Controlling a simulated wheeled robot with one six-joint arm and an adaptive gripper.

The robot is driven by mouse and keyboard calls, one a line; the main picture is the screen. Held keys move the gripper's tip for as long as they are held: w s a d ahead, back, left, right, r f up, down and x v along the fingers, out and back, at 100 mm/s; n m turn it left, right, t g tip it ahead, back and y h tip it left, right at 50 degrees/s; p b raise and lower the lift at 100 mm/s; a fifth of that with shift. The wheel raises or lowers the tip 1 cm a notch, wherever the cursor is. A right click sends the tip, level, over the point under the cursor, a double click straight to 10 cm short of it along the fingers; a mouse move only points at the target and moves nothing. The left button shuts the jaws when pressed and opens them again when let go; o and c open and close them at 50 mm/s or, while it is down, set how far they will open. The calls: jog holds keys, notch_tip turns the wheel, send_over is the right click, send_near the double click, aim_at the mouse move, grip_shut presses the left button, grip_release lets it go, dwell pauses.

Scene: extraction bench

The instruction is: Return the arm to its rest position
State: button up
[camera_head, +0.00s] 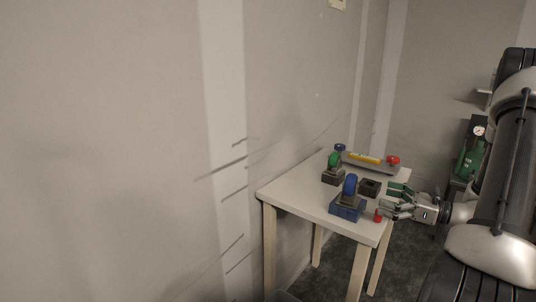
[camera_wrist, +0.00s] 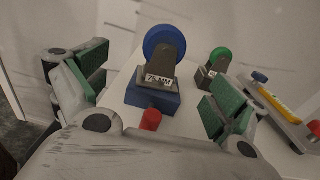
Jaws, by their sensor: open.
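My gripper (camera_head: 385,200) is at the right edge of the white table in the head view, at the end of my arm, which comes in from the right. In the wrist view my gripper (camera_wrist: 155,88) is open, its two green-padded fingers wide apart with nothing between the pads. A red cylindrical piece (camera_wrist: 151,119) shows low between the fingers; in the head view this red piece (camera_head: 377,216) stands at the table edge beside the blue block. The blue-wheeled device on a blue base (camera_head: 347,206) is just beyond; it also shows in the wrist view (camera_wrist: 160,75).
The white table (camera_head: 290,190) stands against the wall. On it are a green-wheeled device (camera_head: 333,168), a dark open block (camera_head: 370,187) and a grey tray with a yellow bar (camera_head: 363,159), a red knob and a blue knob. A green gauge unit (camera_head: 474,150) stands at right.

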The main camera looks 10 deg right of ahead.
jog(key=s+a+r+n+g+h, duration=0.4)
jog(key=s+a+r+n+g, duration=0.5)
jog(key=s+a+n+g, duration=0.45)
jog(key=s+d+r+n+t+h, duration=0.5)
jog(key=s+r+n+h, duration=0.2)
jog(key=n, duration=0.5)
jog(key=shift+s+d+r+n+t+h, duration=0.15)
jog(key=shift+s+r+n+t+h, duration=0.35)
jog(key=shift+h, duration=0.5)
